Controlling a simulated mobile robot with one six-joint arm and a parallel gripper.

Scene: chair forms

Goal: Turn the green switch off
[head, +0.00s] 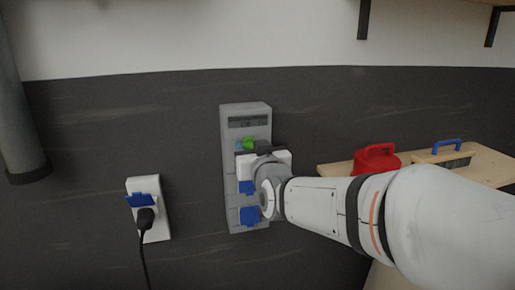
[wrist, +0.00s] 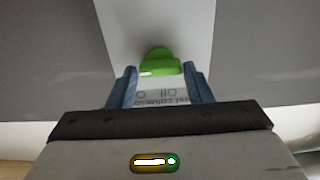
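The green switch (head: 249,143) sits on the front of a grey wall panel (head: 233,170), just under its small dark display. In the wrist view the green switch (wrist: 160,55) lies ahead, between and slightly beyond my blue fingertips. My gripper (wrist: 160,69) is open, with one finger on each side of the switch and gaps showing. I cannot tell whether either finger touches it. In the head view my gripper (head: 258,156) is close to the panel, just below the switch, and hides part of the panel. Upside-down printed markings show below the switch in the wrist view.
Blue socket covers (head: 250,215) are on the panel's lower part. A white socket (head: 155,226) with a black plug and cable is to the left. At right, a wooden surface (head: 487,165) holds a red object (head: 375,163) and a blue-handled brush (head: 445,152).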

